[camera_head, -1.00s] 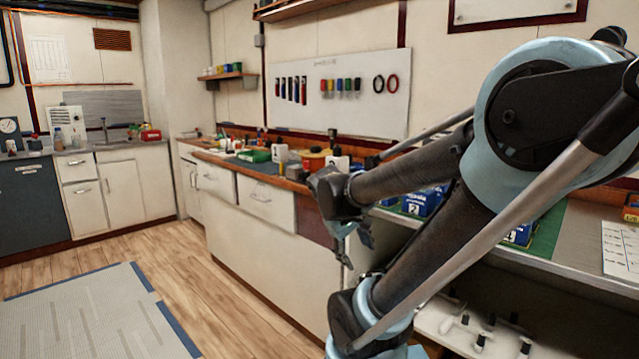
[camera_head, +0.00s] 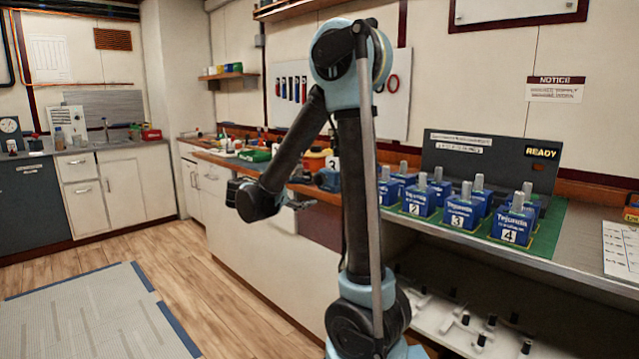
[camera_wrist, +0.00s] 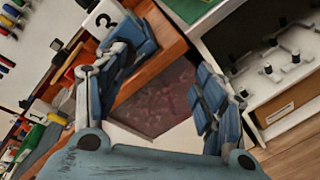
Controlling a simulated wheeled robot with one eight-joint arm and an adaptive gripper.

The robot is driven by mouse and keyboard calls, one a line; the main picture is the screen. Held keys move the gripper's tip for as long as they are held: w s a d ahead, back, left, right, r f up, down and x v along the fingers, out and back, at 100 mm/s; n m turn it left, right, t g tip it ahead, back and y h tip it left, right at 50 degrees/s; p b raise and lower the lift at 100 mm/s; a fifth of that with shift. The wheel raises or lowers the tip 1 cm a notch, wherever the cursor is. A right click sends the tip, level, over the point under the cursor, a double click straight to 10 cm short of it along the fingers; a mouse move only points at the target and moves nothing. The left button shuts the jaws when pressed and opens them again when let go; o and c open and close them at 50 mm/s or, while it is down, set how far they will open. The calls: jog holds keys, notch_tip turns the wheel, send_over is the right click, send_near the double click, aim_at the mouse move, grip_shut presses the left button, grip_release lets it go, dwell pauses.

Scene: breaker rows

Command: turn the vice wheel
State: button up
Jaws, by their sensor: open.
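The wooden bench (camera_wrist: 164,62) carries several small items, including a red and yellow one. To the right, a counter holds blue numbered boxes (camera_head: 460,212) on a green mat, above a shelf with black knobs (camera_head: 465,319). The floor (camera_head: 190,280) at left is clear.

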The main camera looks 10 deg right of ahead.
jog(key=n+t+h, duration=0.1)
jog(key=t, duration=0.1)
send_near(317, 180)
jog(key=x, duration=1.1)
jog(key=shift+w+d, duration=0.1)
jog(key=shift+d, duration=0.15)
jog(key=c, duration=1.1)
